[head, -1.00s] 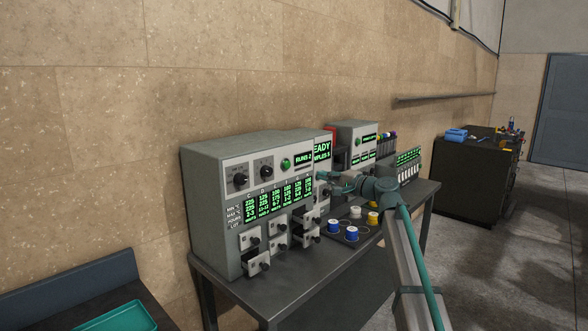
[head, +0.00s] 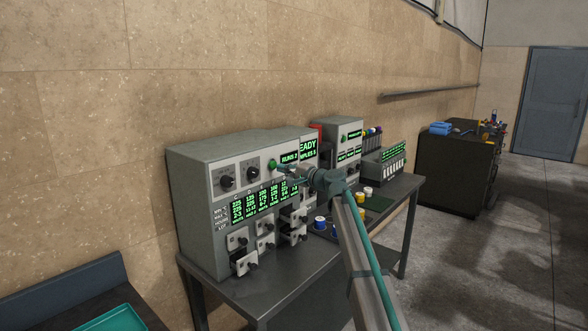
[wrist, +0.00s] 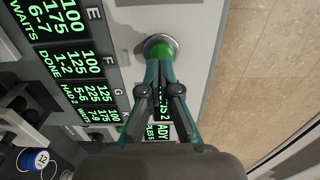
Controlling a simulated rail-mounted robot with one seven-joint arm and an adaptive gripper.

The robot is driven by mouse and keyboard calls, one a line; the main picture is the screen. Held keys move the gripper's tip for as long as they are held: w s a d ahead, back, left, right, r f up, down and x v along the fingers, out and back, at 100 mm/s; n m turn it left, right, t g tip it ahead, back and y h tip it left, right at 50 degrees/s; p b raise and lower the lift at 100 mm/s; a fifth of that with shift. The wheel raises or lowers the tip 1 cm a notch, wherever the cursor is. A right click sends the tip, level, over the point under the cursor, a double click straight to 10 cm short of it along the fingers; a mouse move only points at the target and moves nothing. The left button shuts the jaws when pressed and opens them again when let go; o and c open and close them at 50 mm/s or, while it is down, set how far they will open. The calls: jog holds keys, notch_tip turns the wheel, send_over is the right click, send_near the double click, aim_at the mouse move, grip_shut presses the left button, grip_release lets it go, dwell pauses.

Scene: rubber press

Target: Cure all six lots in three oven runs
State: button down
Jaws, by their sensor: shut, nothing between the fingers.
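The grey oven (head: 200,184) stands on the bench with two knobs, a lit table and a display reading RUNS 2 (head: 289,158). In the wrist view, the table shows WAITS under E and DONE under F. My gripper (wrist: 160,64) is shut and empty, its fingertips at the green button (wrist: 160,46) and seemingly touching it. The head view shows the same button (head: 272,165) beside my fingertips. Small drawers (head: 243,262) line the oven's lower front, and some stand out.
Yellow (head: 361,199) and white (head: 368,191) pots stand farther along the bench. A second grey instrument (head: 344,135) and a rack (head: 385,163) stand behind. A teal tray (head: 115,319) lies at the lower left. A dark cabinet (head: 455,175) stands at the back right.

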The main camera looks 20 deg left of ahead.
aim_at(275, 166)
jog(key=shift+x, duration=0.9)
jog(key=shift+w+a+f+b, duration=0.15)
jog(key=shift+w+a+b, duration=0.05)
jog(key=shift+a+b, duration=0.2)
jog(key=shift+w+a+b, duration=0.2)
jog(key=shift+a+b, duration=0.15)
jog(key=shift+a, duration=0.05)
jog(key=shift+r, duration=0.2)
